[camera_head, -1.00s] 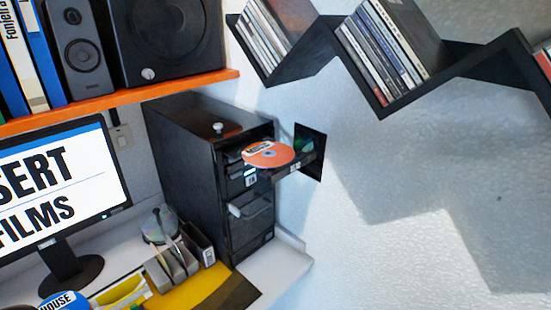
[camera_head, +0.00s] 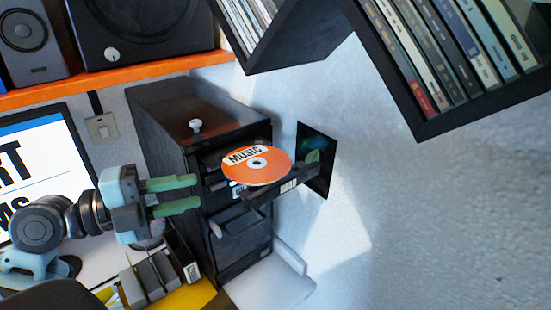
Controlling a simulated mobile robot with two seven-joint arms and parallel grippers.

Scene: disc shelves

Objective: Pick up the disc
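An orange disc (camera_head: 256,166) with a white label reading MUSIC lies on the open top drawer (camera_head: 279,190) of a black drawer cabinet (camera_head: 165,115). The disc reaches over the drawer's edges. My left gripper (camera_head: 198,192) comes in from the left, in front of the cabinet. Its two green fingers are apart with nothing between them, and they point right toward the disc. A gap shows between the fingertips and the disc. My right gripper is not in view.
A monitor (camera_head: 35,165) stands at the left behind my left arm. Grey holders (camera_head: 150,280) stand below the gripper. Shelves with disc cases (camera_head: 460,50) hang at the upper right. An orange shelf (camera_head: 130,77) carries speakers.

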